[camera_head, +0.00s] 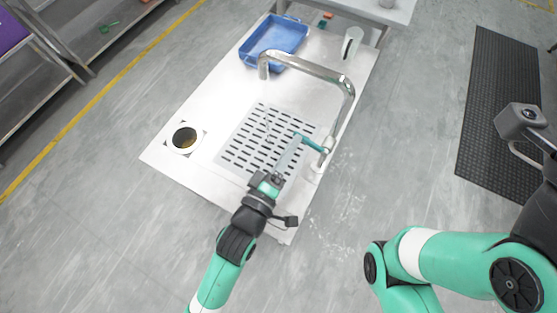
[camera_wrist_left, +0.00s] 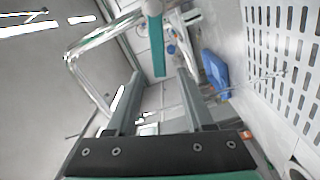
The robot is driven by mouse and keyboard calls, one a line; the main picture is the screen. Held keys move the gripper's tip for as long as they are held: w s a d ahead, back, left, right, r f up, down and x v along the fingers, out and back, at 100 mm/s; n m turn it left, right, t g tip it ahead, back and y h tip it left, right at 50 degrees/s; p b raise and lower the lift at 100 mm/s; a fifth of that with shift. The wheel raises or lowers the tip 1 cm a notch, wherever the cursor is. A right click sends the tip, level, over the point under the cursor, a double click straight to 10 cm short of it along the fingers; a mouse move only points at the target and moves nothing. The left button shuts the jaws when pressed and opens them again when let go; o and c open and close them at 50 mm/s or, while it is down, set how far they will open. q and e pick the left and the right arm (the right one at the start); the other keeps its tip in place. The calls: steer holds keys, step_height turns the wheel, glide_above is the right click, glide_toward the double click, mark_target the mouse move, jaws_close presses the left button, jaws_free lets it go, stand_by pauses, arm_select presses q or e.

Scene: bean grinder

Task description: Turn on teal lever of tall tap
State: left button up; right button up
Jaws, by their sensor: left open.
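The tall tap (camera_head: 318,72) is a shiny metal arch at the right edge of the white table, its spout over the slotted drain plate. Its teal lever (camera_head: 311,143) sticks out to the left near the tap's base. My left gripper (camera_head: 291,152) is open at the lever, over the drain plate. In the left wrist view the teal lever (camera_wrist_left: 156,45) comes down from the top, lined up with the gap between the two fingers (camera_wrist_left: 158,78). I cannot tell whether a finger touches it. The tap (camera_wrist_left: 92,48) also shows there. My right arm is at the right; its fingers do not show.
A blue tray (camera_head: 274,40) stands at the far end of the white table (camera_head: 215,85). The slotted drain plate (camera_head: 240,147) lies in the middle. A white cylinder (camera_head: 352,42) stands at the far right.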

arm_select(q)
steer(key=p+v, duration=0.1)
steer(key=v, duration=0.6)
steer(key=shift+s, duration=0.2)
steer(key=shift+a, duration=0.1)
